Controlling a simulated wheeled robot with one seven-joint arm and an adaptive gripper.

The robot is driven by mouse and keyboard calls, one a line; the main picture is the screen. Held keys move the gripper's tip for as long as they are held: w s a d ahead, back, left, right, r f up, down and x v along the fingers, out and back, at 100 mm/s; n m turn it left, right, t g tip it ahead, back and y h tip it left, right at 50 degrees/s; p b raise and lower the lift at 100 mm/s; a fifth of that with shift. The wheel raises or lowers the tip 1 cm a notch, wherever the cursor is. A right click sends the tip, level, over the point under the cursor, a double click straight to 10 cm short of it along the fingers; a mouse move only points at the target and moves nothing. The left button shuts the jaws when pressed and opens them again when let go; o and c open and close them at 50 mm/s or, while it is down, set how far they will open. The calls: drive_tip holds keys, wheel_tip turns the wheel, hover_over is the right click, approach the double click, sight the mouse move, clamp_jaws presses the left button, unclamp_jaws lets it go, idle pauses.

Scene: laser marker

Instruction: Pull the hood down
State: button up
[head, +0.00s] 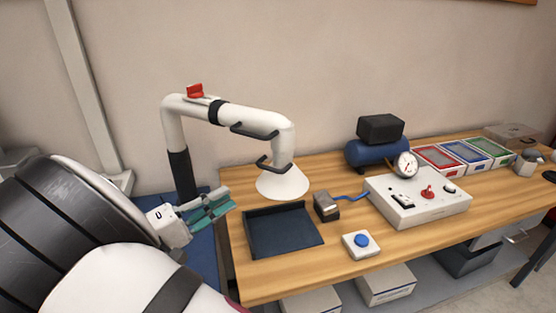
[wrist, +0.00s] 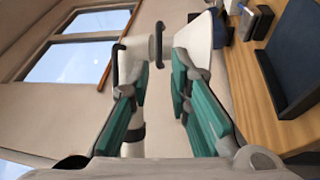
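The white cone-shaped hood (head: 283,184) hangs above the bench at the end of a jointed white extraction arm (head: 245,117). Two dark handles show on the arm, an upper one (head: 254,131) and a lower one (head: 272,166) just above the cone. In the wrist view the hood (wrist: 203,45) is ahead, beyond the right finger, and a dark handle (wrist: 116,66) is ahead on the left. My gripper (head: 220,204) is left of the hood, apart from it. In the wrist view its teal-padded fingers (wrist: 160,78) are spread with nothing between them.
A dark tray (head: 283,246) lies on the wooden bench below the hood. A small dark block (head: 326,206), a blue-button box (head: 361,244) and a white control box with a gauge (head: 417,206) are to the right. The bench's left edge is near my gripper.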

sight(269, 167)
drive_tip(key=p+x, duration=0.1)
drive_tip(key=x, duration=0.5)
drive_tip(key=p+x, duration=0.1)
drive_tip(key=x, duration=0.6)
drive_tip(key=shift+w+a+r, duration=0.1)
drive_tip(key=shift+w+r, duration=0.05)
drive_tip(key=shift+w, duration=0.2)
drive_tip(key=shift+t, duration=0.4)
clamp_jaws()
